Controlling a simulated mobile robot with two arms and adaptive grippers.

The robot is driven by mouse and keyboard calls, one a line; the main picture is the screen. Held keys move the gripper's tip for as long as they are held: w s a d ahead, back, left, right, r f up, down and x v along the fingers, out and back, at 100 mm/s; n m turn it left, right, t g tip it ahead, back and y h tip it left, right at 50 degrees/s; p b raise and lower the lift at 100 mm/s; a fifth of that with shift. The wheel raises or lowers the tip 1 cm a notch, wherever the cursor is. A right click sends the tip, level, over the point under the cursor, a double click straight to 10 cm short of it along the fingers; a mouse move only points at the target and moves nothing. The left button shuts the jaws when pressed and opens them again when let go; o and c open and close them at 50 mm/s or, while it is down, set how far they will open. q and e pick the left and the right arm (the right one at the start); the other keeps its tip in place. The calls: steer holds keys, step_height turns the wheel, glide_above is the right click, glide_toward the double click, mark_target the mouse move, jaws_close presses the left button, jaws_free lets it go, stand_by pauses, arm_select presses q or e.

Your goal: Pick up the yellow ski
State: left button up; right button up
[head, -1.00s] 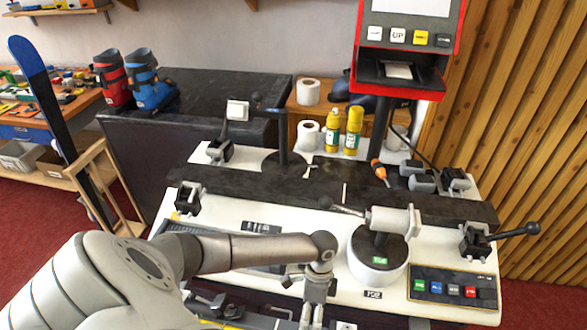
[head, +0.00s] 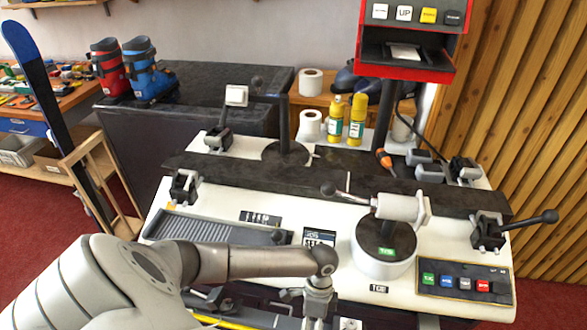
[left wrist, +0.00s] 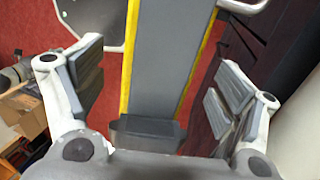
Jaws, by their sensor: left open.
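A long grey board with yellow edges, which looks like the yellow ski (left wrist: 165,60), runs between the fingers of my left gripper (left wrist: 157,88) in the left wrist view. The gripper is open, with one finger pair on each side of the board and visible gaps. In the head view, a thin yellow strip (head: 222,322) shows at the bottom edge, below the bench front and left of my wrist. My left gripper's fingers are below the head picture. My right gripper is not in view.
The white workbench (head: 450,245) with its black bar (head: 260,185), clamps and handle stands just beyond my arm. A blue-black ski (head: 45,95) leans in a wooden rack (head: 118,185) at left. In the left wrist view, dark panels stand close on the right.

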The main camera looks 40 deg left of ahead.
mark_target(296, 325)
arm_select(q)
steer(key=shift+s, duration=0.1)
steer(key=c, duration=1.8)
steer(key=shift+c, duration=0.2)
steer(key=shift+r, duration=0.15)
steer(key=shift+r, duration=0.2)
steer(key=r, duration=0.3)
steer(key=shift+a+r, duration=0.1)
steer(key=shift+a, duration=0.3)
steer(key=a+r, duration=0.1)
steer(key=s+a+r, duration=0.1)
steer(key=r, duration=0.1)
steer(key=s+a+r, duration=0.1)
steer(key=shift+s+r, duration=0.15)
steer(key=shift+s, duration=0.05)
steer(key=s+a+r+b, duration=0.1)
steer(key=s+a+r, duration=0.4)
steer(key=s+a, duration=0.1)
steer(key=shift+a, duration=0.65)
